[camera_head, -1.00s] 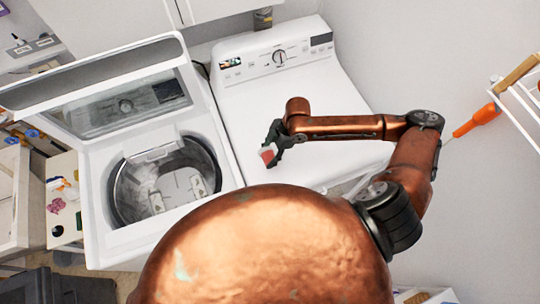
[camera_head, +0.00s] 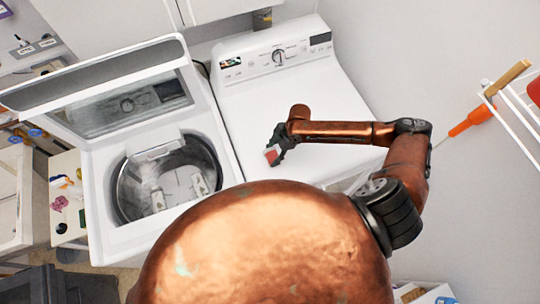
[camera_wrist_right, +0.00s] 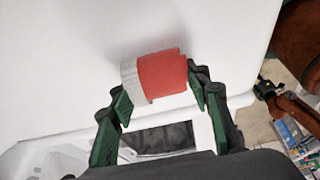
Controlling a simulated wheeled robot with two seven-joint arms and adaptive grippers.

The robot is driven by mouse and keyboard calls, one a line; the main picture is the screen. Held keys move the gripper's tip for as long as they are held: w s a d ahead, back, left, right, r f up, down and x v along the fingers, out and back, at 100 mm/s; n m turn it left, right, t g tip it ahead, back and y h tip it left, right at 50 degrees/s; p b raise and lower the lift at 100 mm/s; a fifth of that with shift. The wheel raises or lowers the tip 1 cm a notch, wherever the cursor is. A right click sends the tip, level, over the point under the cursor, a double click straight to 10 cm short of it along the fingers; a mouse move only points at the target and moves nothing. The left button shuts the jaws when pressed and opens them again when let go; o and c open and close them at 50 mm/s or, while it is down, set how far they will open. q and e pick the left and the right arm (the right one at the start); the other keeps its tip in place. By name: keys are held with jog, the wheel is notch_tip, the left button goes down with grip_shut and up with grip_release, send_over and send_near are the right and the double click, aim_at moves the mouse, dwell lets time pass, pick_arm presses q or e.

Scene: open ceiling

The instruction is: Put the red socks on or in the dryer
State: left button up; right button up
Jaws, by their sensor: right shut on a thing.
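The red socks (camera_head: 271,155) are a small red roll with a whitish ribbed end. My right gripper (camera_head: 275,148) is shut on them over the front left part of the closed white machine's top. In the right wrist view the socks (camera_wrist_right: 158,76) sit between the green-padded fingers of the gripper (camera_wrist_right: 157,88), with the white surface behind them. I cannot tell whether they touch that surface. The dryer appears to be the closed white machine (camera_head: 325,92) on the right, with a dial on its back panel. My left gripper is not in view.
An open top-loading washer (camera_head: 226,172) stands to the left, its lid (camera_head: 70,88) raised and its drum (camera_head: 168,182) exposed. A white wire rack (camera_head: 515,125) with an orange-handled tool (camera_head: 472,119) is on the right wall. The closed machine's top is otherwise clear.

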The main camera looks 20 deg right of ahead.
jog(key=o, duration=1.2)
jog(key=shift+c, duration=0.2)
jog(key=shift+r, duration=0.15)
jog(key=b+v, duration=0.2)
jog(key=v, duration=1)
